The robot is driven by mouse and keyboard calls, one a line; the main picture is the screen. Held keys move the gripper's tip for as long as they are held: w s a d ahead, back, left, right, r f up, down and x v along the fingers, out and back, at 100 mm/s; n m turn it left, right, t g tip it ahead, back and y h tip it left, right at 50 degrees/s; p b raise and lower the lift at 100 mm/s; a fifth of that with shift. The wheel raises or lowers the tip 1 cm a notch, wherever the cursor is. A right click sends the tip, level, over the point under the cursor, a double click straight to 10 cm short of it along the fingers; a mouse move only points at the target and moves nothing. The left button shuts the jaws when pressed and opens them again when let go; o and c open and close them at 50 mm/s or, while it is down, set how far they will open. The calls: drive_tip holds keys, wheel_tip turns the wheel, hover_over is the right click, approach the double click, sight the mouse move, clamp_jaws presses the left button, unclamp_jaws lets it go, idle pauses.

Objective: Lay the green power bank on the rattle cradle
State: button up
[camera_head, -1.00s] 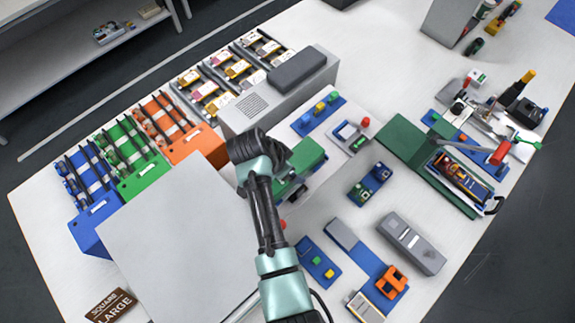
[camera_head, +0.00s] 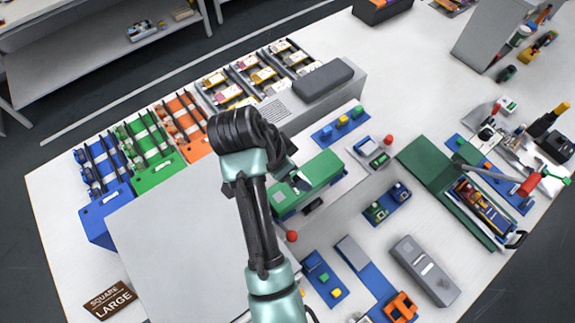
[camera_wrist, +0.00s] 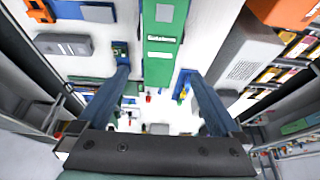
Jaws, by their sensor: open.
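In the wrist view the green device (camera_wrist: 163,62) carries a white label, partly legible. I cannot make out a separate cradle. A blue holder (camera_head: 397,197) to its right carries a small dark green block (camera_head: 376,211), possibly the green power bank, though I cannot be sure. My gripper (camera_wrist: 157,74) is open and empty, with the green device showing between and beyond its fingers. In the head view my gripper (camera_head: 298,182) is partly hidden by my wrist, over the green device.
A red button (camera_head: 292,236) stands before the device. Blue mats with small blocks lie behind (camera_head: 335,128) and in front (camera_head: 325,280). A grey case (camera_head: 426,270) and an open green box (camera_head: 425,163) stand right. Coloured racks (camera_head: 150,160) stand left. Bare table shows between stations.

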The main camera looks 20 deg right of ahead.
drive_tip(key=shift+v, duration=1.1)
